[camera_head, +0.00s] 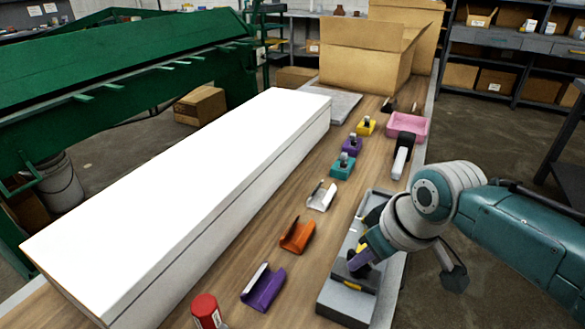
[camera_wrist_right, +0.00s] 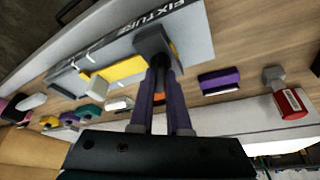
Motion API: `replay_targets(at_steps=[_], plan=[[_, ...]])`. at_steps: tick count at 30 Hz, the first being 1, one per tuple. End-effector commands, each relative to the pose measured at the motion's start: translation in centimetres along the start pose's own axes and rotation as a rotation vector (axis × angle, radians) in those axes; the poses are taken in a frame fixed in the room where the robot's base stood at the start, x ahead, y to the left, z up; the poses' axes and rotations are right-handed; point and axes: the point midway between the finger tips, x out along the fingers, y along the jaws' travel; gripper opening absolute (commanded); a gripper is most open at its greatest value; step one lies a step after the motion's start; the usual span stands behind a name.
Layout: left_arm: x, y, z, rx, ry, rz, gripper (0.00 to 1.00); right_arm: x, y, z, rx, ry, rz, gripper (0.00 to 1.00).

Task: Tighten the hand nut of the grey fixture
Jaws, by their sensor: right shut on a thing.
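The grey fixture (camera_head: 345,303) lies along the near right edge of the wooden bench. In the right wrist view its grey plate (camera_wrist_right: 198,40) carries the word FIXTURE on a dark strip. A yellow piece (camera_wrist_right: 122,69) sits on it. My right gripper (camera_head: 358,263) reaches down onto the fixture. In the wrist view its two purple fingers (camera_wrist_right: 163,85) are closed on the dark hand nut (camera_wrist_right: 153,42). The nut's far side and its thread are hidden. My left gripper is not in view.
A long white box (camera_head: 190,190) fills the bench's left side. A pink tray (camera_head: 408,126) and a cardboard box (camera_head: 365,55) are farther back.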

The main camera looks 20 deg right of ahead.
Motion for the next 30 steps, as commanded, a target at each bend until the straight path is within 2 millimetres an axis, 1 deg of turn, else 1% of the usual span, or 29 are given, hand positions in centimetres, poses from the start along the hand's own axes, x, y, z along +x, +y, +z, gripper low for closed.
replay_targets(at_steps=[1,3,12,20,30], plan=[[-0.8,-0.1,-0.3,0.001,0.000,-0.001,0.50,-0.4,-0.2,-0.2,0.042,-0.001,0.013,0.00],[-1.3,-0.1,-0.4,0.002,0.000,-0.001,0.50,-0.4,-0.2,-0.2,0.102,-0.001,0.040,0.00],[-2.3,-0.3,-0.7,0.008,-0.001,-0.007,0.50,-0.1,-0.4,-0.2,0.365,0.000,0.149,0.00],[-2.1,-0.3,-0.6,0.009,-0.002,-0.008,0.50,0.1,-0.6,-0.2,0.591,0.001,0.241,0.00],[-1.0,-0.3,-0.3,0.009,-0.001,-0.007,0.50,0.3,-0.6,-0.3,0.828,0.000,0.341,0.00]])
